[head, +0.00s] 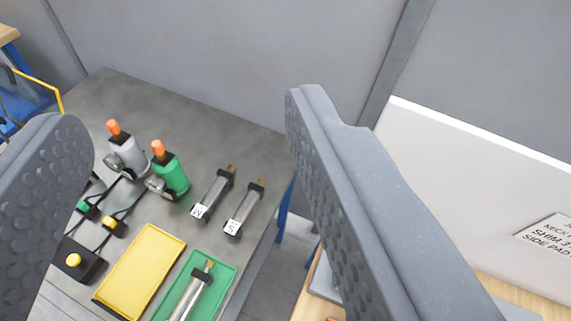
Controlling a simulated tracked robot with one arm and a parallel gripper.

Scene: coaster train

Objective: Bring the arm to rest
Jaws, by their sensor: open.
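My gripper (190,130) shows as two large grey textured fingers, one at the left edge and one right of centre. They stand wide apart with nothing held between them. Beyond and below them is a dark grey table (215,125) with several objects on it. The fingers hide part of the table's left side and part of the area to the right.
The table holds a grey bottle (126,155), a green bottle (170,176), two cylinders (212,195) (244,208), a yellow tray (140,272), a green tray (228,268) with another cylinder, and a box with a yellow button (74,260). A white panel (480,165) stands right.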

